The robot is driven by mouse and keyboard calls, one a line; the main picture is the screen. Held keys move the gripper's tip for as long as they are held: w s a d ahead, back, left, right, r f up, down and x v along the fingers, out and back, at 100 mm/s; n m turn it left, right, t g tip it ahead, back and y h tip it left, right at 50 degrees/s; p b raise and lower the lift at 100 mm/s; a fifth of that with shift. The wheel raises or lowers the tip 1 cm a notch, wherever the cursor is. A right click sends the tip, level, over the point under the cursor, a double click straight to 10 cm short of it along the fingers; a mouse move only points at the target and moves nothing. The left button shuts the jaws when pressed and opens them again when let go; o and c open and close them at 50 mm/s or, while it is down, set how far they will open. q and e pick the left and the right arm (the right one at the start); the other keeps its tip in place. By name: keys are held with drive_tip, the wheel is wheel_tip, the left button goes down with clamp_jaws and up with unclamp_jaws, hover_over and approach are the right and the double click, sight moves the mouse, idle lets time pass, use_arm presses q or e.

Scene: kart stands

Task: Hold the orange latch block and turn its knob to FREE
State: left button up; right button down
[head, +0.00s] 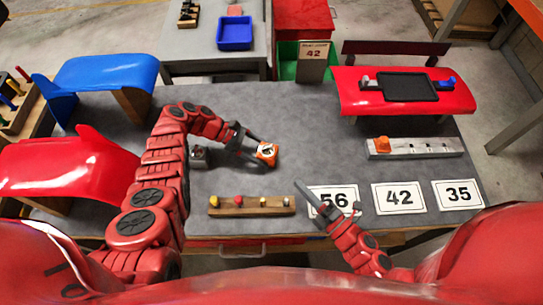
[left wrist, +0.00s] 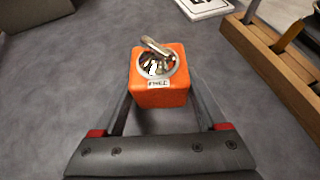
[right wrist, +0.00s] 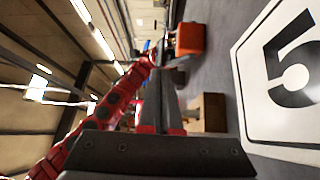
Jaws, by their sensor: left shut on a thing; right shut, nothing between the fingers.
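The orange latch block (head: 267,153) is on the grey table, between the fingers of my left gripper (head: 256,148). My left gripper is shut on it. In the left wrist view the block (left wrist: 160,97) shows a round dial on top with a silver knob (left wrist: 156,48) and a small white label, whose word I cannot read surely. My right gripper (head: 303,189) is shut and empty, near the 56 card, apart from the block. In the right wrist view its fingers (right wrist: 172,95) are together, and the orange block (right wrist: 190,38) shows beyond them.
A wooden rack with several coloured knobs (head: 238,211) lies in front of the block. Red and blue panels (head: 105,72) stand at left.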

sight(263, 156)
drive_tip(key=shift+f+h, duration=0.4)
drive_tip(key=shift+f, duration=0.1)
drive_tip(key=shift+w+a+f+n, duration=0.1)
drive_tip(key=shift+w+a+n, duration=0.05)
drive_tip(key=shift+w+n, duration=0.15)
drive_tip(key=x, duration=1.3)
drive_tip(key=shift+a, duration=0.1)
drive_tip(key=shift+a, duration=0.15)
drive_tip(key=shift+w+a, duration=0.2)
drive_tip(key=shift+a, duration=0.4)
drive_tip(key=shift+w+a, duration=0.1)
drive_tip(key=shift+a, duration=0.4)
